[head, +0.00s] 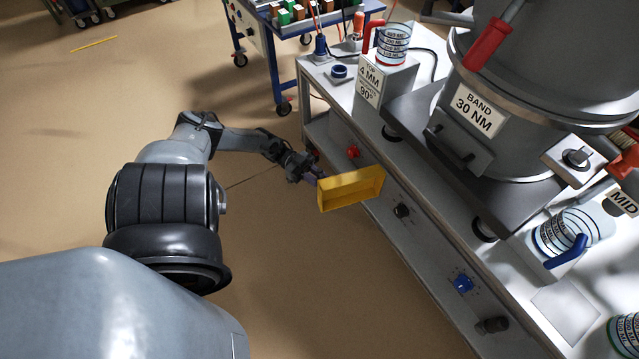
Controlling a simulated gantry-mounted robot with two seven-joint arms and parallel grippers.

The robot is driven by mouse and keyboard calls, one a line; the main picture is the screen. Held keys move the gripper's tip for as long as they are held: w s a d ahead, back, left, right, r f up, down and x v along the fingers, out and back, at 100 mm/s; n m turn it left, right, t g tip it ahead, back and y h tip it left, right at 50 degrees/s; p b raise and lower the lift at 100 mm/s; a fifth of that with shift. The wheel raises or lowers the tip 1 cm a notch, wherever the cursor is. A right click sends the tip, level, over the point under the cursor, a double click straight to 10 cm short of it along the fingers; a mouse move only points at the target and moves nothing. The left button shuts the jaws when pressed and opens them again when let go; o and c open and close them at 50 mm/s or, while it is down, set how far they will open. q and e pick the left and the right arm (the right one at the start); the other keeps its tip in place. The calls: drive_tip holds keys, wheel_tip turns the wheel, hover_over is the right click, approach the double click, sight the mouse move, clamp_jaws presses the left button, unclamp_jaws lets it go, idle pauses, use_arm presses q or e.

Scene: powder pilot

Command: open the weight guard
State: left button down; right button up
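A yellow open-sided box shape (350,188), which looks like the weight guard, stands out from the front of the grey bench in the head view. Its hollow side faces the camera. My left gripper (316,176) is at its upper left corner, with its fingertips close to or touching the yellow edge. The fingers are small and dark here, and I cannot tell whether they are shut on it. What lies behind the guard is hidden. My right gripper is not in view.
The bench front carries a red knob (353,152), a black knob (402,210) and a blue knob (463,284). A large metal vessel (540,90) labelled "BAND 30 NM" stands on top, with banded mugs (393,45) nearby.

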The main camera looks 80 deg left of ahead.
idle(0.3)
use_arm(q)
drive_tip(key=c, duration=1.2)
unclamp_jaws()
drive_tip(key=shift+c, duration=0.2)
drive_tip(key=shift+o, duration=0.4)
drive_tip(key=b+v, duration=0.2)
drive_tip(key=v, duration=0.8)
drive_tip(key=shift+s+a, duration=0.2)
drive_tip(key=shift+a, duration=0.1)
